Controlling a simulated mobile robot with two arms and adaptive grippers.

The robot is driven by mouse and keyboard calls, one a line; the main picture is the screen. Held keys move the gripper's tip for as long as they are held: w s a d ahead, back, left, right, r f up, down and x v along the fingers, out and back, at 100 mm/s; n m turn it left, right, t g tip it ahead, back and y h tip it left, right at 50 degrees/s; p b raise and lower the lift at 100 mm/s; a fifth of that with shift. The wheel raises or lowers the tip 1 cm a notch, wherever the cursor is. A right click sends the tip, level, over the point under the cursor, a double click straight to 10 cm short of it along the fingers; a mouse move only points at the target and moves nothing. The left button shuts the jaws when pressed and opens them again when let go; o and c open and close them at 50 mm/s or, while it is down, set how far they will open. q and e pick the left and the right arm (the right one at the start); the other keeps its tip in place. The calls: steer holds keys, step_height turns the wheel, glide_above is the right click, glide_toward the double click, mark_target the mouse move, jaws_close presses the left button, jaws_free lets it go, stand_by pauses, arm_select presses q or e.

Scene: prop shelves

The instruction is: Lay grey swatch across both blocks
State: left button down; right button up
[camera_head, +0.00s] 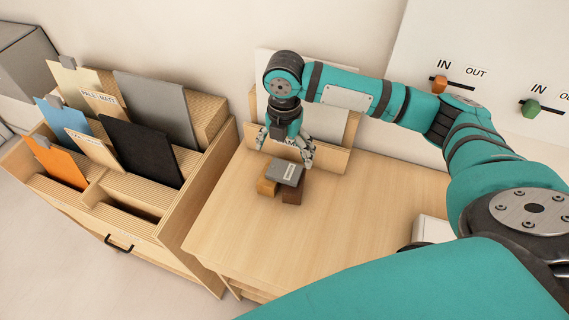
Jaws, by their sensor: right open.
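A small grey swatch (284,170) with a white label lies on top of two blocks on the wooden table. One is a light brown block (266,187) on the left, the other a dark brown block (292,192) on the right. The swatch spans both and hides most of their tops. My right gripper (284,158) is open just behind and above the swatch, its fingers spread to either side. I see nothing held in it; whether a finger touches the swatch I cannot tell. My left gripper is not in view.
A wooden rack (185,252) with upright coloured sheets, including a large grey one (160,105), stands left of the table (345,225). A pale board (335,120) in a wooden holder stands behind the gripper. A wall panel (480,60) has IN/OUT sliders. The table's front is clear.

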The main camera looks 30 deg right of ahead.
step_height(320, 180, up, 6)
steer(key=shift+b, duration=0.35)
stand_by(0.4)
